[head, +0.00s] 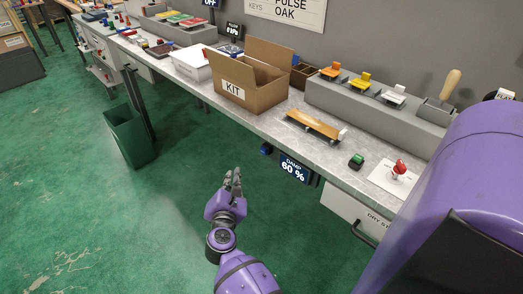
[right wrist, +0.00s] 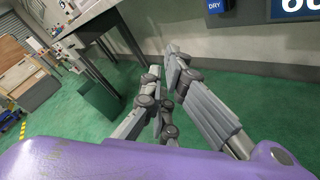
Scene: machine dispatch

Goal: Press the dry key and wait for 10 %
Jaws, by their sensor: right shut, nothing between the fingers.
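The blue dry key (right wrist: 215,6), marked DRY, shows at the top edge of the right wrist view. In the head view a small blue key (head: 265,149) sits under the table's front edge. Beside it a dark blue display (head: 293,169) reads DAMP 60 %. The display also shows, cut off, in the right wrist view (right wrist: 297,9). My right gripper (head: 235,176) is shut and empty, in front of the table and apart from the key. Its fingers (right wrist: 166,65) also show in the right wrist view. My left gripper is not in view.
The table (head: 262,122) bears a KIT box (head: 236,90), an orange-brown bar (head: 315,124), a green button (head: 357,160) and a red knob (head: 399,167). A green bin (head: 131,136) stands on the floor to the left. The green floor around my right gripper is clear.

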